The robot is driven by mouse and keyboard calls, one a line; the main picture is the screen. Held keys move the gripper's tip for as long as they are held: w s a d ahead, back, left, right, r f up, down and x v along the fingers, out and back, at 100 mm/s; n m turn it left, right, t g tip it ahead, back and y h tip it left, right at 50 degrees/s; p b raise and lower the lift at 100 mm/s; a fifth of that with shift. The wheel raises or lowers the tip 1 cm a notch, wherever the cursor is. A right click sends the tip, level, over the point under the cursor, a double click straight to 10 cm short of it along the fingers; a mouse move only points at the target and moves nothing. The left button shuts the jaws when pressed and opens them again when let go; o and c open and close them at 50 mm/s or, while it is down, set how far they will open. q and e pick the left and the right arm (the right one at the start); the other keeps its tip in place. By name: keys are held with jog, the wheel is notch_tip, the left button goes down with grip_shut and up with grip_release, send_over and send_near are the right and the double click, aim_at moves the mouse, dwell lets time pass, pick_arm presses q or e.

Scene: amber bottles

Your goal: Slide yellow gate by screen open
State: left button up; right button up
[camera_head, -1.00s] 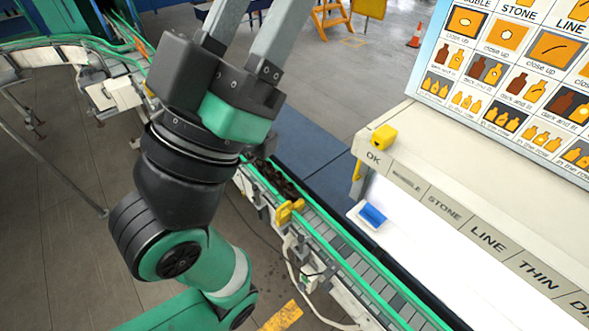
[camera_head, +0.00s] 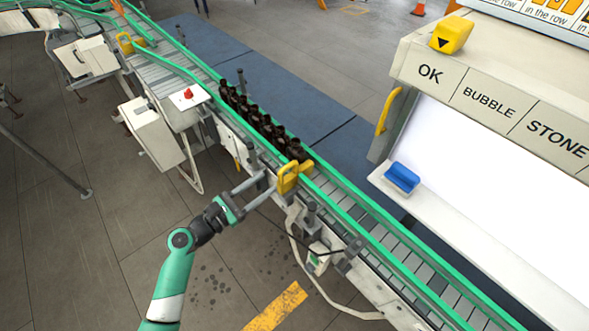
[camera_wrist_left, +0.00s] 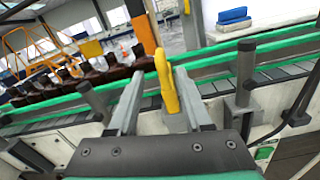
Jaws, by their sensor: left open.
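The yellow gate (camera_head: 289,178) by the screen stands on the near rail of the conveyor, in front of a row of dark amber bottles (camera_head: 262,124). My left gripper (camera_head: 268,188) reaches it from the near side, with its fingers pointing at the gate's handle. In the left wrist view the gate's yellow handle (camera_wrist_left: 165,82) stands upright between the two open fingers (camera_wrist_left: 162,100). Whether either finger touches it I cannot tell. The bright white screen (camera_head: 480,175) is to the right of the conveyor. My right gripper is not in view.
Another yellow gate (camera_head: 126,43) is farther up the conveyor. A grey box with a red button (camera_head: 188,94) and rail posts line the near side. The belt (camera_head: 372,231) beyond the gate is empty.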

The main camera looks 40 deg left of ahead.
aim_at(290, 166)
pick_arm(q)
jog(key=w, duration=0.4)
jog(key=w+b, duration=0.1)
jog(key=w, duration=0.2)
jog(key=w+d, duration=0.1)
jog(key=w, duration=0.3)
jog(key=shift+w+r+b, duration=0.15)
jog(key=shift+w+b, duration=0.15)
jog(key=shift+w, duration=0.05)
grip_shut()
dwell(0.8)
